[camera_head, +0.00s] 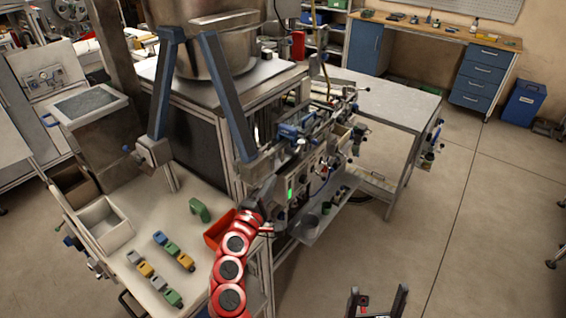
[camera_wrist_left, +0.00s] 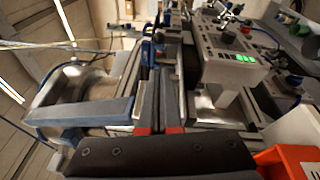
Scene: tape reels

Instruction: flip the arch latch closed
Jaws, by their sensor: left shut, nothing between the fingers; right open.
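A large blue-grey arch with two straight legs (camera_head: 228,95) stands open and raised around the front of the steel tank; I take it for the arch latch. One blue-grey bar of it shows in the left wrist view (camera_wrist_left: 85,112), left of my fingers. My left gripper (camera_wrist_left: 162,100) is shut and empty, pointing along the machine's edge beside the bar. In the head view its red arm comes up from the bottom, and its fingers are hard to make out there. My right gripper (camera_head: 378,300) is open and empty at the bottom edge, away from the machine.
A steel tank (camera_head: 215,55) stands on the machine. A control box with a green display (camera_wrist_left: 228,50) lies right of my left fingers. An orange-red bin (camera_wrist_left: 290,160) is close by. Small coloured blocks and a white tray (camera_head: 103,225) are on the left table.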

